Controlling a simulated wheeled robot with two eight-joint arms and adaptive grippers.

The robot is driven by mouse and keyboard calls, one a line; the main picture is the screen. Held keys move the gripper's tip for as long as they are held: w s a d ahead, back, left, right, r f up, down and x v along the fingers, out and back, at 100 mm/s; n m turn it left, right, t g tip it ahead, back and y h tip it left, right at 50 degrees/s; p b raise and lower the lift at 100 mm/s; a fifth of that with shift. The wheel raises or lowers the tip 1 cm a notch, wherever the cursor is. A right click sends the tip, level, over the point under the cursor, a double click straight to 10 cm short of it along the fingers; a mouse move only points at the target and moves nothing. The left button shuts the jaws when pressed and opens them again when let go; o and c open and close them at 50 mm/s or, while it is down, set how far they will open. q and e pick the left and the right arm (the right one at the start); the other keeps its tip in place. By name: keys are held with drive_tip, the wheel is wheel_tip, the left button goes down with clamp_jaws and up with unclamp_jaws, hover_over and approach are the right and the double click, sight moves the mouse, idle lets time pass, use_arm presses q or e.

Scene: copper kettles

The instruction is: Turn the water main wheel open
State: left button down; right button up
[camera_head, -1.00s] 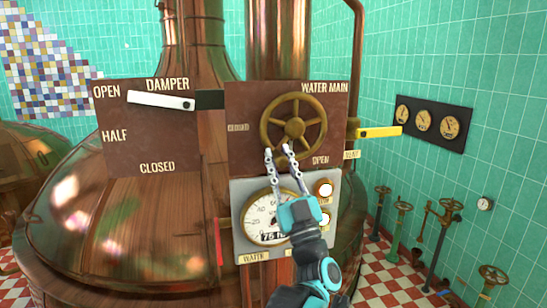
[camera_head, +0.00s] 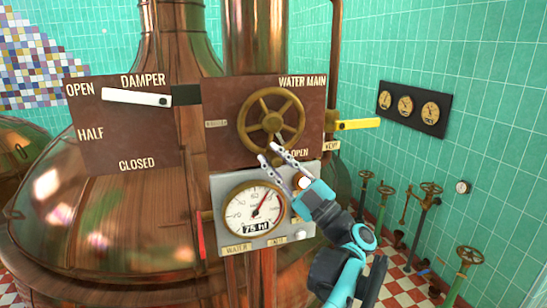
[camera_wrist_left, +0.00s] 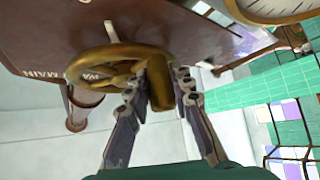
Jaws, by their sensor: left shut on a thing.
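The water main wheel (camera_head: 247,122) is a brass spoked handwheel on a dark brown panel (camera_head: 222,92) labelled WATER MAIN. A label on the left is too small to read for certain, and OPEN is at lower right. My left gripper (camera_head: 270,154) is at the wheel's lower rim. In the left wrist view, my left gripper (camera_wrist_left: 160,82) has its fingers on either side of an upright brass handle (camera_wrist_left: 161,92) beside the wheel rim (camera_wrist_left: 95,62), shut on it. My right gripper is out of view.
Below is a gauge plate with a round dial (camera_head: 240,212) reading about 75. A damper lever (camera_head: 135,97) is at left and a yellow lever (camera_head: 358,124) at right. Copper kettles stand behind. Pipe valves (camera_head: 430,190) stand at lower right by a tiled wall.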

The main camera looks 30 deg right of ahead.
use_arm(q)
drive_tip(key=shift+d+r, duration=0.1)
drive_tip(key=c, duration=1.3)
unclamp_jaws()
